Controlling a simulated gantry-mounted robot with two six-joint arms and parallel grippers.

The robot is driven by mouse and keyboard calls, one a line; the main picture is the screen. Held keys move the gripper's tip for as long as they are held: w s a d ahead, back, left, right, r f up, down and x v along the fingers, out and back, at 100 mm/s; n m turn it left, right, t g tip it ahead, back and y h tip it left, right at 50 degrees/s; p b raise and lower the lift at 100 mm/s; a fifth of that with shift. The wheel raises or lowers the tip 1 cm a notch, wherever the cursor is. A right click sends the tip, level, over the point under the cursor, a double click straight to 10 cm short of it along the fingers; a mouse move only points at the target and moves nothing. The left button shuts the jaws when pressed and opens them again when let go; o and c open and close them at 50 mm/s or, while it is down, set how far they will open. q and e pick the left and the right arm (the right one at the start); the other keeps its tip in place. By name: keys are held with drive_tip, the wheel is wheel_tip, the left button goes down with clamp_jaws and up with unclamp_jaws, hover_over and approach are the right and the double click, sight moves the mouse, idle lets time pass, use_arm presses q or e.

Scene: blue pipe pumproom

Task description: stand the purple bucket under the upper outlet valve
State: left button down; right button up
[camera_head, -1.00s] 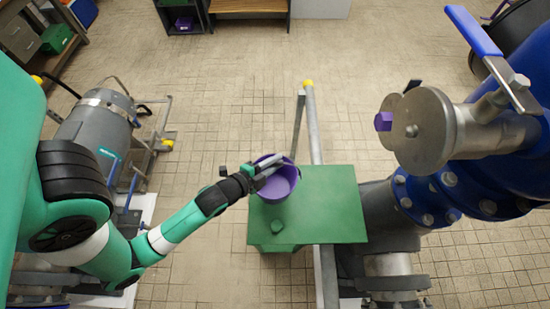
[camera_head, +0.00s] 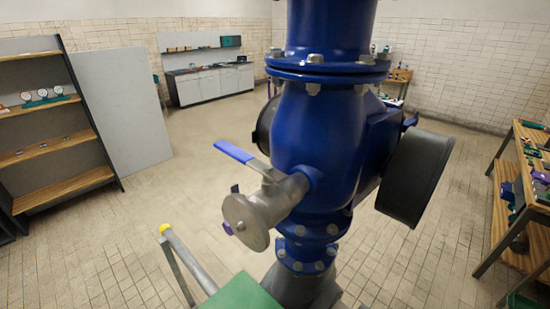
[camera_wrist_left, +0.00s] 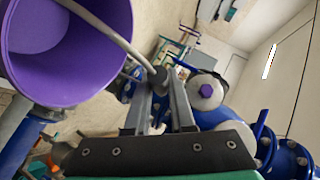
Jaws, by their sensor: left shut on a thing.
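The purple bucket (camera_wrist_left: 65,50) is in the upper left of the left wrist view, its open mouth partly facing the camera and cut off by the frame edge. My left gripper (camera_wrist_left: 160,85) is shut on the bucket's grey handle (camera_wrist_left: 118,38). The outlet valve (camera_head: 250,215), a grey round-ended spout with a blue lever (camera_head: 238,153) and a small purple piece on its end, sticks out of the blue pipe (camera_head: 315,130) in the head view. A round grey end with a purple knob (camera_wrist_left: 206,91) shows beyond the gripper in the wrist view. The head view shows neither bucket nor grippers.
A green tabletop (camera_head: 243,293) shows at the bottom edge below the valve, beside a grey rail with a yellow cap (camera_head: 166,229). A black wheel-like disc (camera_head: 415,173) is right of the pipe. Shelves (camera_head: 50,130) and a workbench (camera_head: 530,170) stand at the sides.

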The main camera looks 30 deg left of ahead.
use_arm(q)
drive_tip(key=shift+h, duration=0.3)
drive_tip(key=r+p, duration=0.1)
drive_tip(key=w+r, duration=0.1)
drive_tip(key=d+r+p, duration=0.1)
drive_tip(key=shift+w+r+p, duration=0.3)
drive_tip(key=shift+w, duration=0.05)
drive_tip(key=w+d+r+m+t+h+p, duration=0.1)
drive_tip(key=w+d+m+h+p, duration=0.4)
drive_tip(key=w+d, duration=0.3)
drive_tip(key=d+h+p, duration=0.1)
drive_tip(key=d, duration=0.2)
drive_tip(key=shift+m+t, duration=0.4)
drive_tip(key=shift+w, duration=0.1)
